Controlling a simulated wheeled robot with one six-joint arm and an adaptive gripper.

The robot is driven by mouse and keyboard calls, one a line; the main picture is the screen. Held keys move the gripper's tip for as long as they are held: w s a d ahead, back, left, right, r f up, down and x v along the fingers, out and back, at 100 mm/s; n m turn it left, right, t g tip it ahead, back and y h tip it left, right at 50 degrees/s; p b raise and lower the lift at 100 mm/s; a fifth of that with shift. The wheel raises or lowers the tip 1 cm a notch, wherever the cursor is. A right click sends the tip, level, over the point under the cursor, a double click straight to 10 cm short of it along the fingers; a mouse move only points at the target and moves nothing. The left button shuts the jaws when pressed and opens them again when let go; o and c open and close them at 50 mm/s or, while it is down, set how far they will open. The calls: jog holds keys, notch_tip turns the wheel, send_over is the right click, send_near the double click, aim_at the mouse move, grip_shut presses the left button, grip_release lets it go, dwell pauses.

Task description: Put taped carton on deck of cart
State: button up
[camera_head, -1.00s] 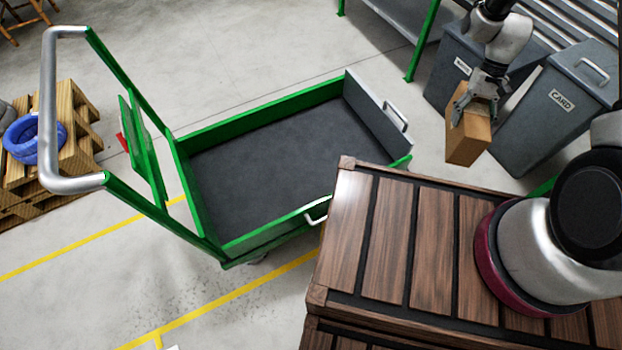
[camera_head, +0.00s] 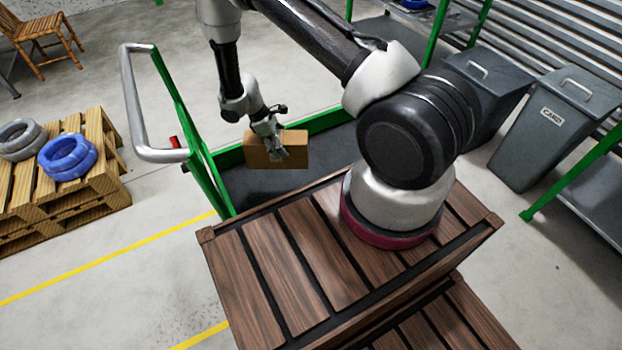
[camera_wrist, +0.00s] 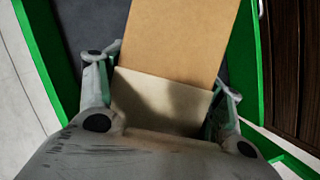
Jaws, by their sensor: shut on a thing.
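The brown taped carton (camera_head: 292,146) is held by my gripper (camera_head: 279,152), which is shut on it. It appears in the head view over the cart, in front of the green far rim. In the wrist view the carton (camera_wrist: 180,45) lies between both fingers of my gripper (camera_wrist: 165,95). The cart has a dark deck (camera_head: 240,188) with green rims and a silver handle (camera_head: 135,100) at left. In the wrist view the deck (camera_wrist: 85,30) and a green rim (camera_wrist: 248,65) show below the carton. My arm and wooden-slatted base hide much of the cart. The carton's height above the deck is unclear.
A wooden pallet (camera_head: 112,183) with a blue coil (camera_head: 67,157) and a grey coil (camera_head: 20,140) stands at left. Grey bins (camera_head: 550,130) stand at right, beside a green-legged shelf (camera_head: 590,185). A wooden chair (camera_head: 40,35) is at the back left.

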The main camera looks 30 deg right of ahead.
aim_at(266, 165)
jog(key=a+f+n, duration=0.1)
jog(key=a, duration=0.1)
jog(key=s+a+f+n+t, duration=0.1)
jog(key=a+f+n, duration=0.1)
jog(key=a+f+n+t, duration=0.1)
jog(key=a+f+n, duration=0.1)
jog(key=shift+s+a+f+h, duration=0.2)
jog(key=shift+a+f+h, duration=0.05)
jog(key=shift+a+h, duration=0.05)
jog(key=shift+s+a+f+n, duration=0.1)
jog(key=shift+a+f+n, duration=0.05)
jog(key=shift+f+n, duration=0.2)
notch_tip(266, 165, down, 10)
jog(key=shift+r, duration=0.2)
grip_shut()
jog(key=o, duration=2)
grip_release()
